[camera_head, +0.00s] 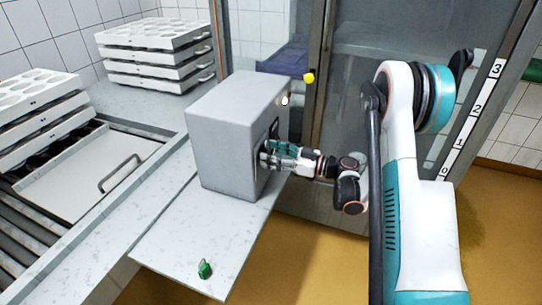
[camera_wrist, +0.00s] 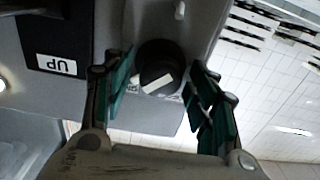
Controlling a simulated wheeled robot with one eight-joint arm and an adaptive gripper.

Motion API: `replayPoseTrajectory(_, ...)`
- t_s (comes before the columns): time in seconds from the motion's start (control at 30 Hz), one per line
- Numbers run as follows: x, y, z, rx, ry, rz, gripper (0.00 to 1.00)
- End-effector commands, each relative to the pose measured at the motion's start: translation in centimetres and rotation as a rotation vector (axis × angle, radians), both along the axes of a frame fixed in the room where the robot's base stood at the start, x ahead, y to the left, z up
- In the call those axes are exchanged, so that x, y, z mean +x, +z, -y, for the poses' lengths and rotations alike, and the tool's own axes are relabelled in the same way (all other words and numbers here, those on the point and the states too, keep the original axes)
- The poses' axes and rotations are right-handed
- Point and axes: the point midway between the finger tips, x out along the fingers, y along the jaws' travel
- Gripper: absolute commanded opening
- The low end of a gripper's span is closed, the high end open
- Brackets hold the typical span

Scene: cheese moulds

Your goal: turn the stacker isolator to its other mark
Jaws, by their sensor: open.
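The stacker isolator is a round black knob (camera_wrist: 160,68) with a white bar on the face of a grey box. In the wrist view the bar slants from lower left to upper right; the marks around it are too small or covered to read. My gripper (camera_wrist: 162,64) is open, with one teal-padded finger on each side of the knob. I see gaps beside the knob, but cannot tell how deep the fingers reach. In the head view my gripper (camera_head: 267,155) is at the right face of the grey box (camera_head: 222,140) and hides the knob.
A black panel with an upside-down "UP" label (camera_wrist: 62,66) is beside the knob. A yellow ball (camera_head: 308,77) stands near the box's back corner. A small green object (camera_head: 205,269) lies on the front shelf (camera_head: 180,245). White mould trays (camera_head: 155,35) are stacked behind.

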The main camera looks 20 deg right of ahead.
Motion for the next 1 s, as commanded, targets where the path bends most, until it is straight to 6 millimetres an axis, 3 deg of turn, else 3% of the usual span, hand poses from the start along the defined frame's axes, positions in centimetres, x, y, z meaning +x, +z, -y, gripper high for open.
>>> replayPoseTrajectory(0.37, 0.39, 0.04, -0.55, 0.000, -0.001, 0.000, 0.53)
replayPoseTrajectory(0.57, 0.39, 0.03, -0.54, 0.000, -0.001, 0.000, 0.13)
replayPoseTrajectory(0.6, 0.40, 0.04, -0.55, 0.000, 0.000, 0.000, 0.10)
replayPoseTrajectory(1.0, 0.45, 0.01, -0.65, -0.024, 0.000, 0.035, 0.10)
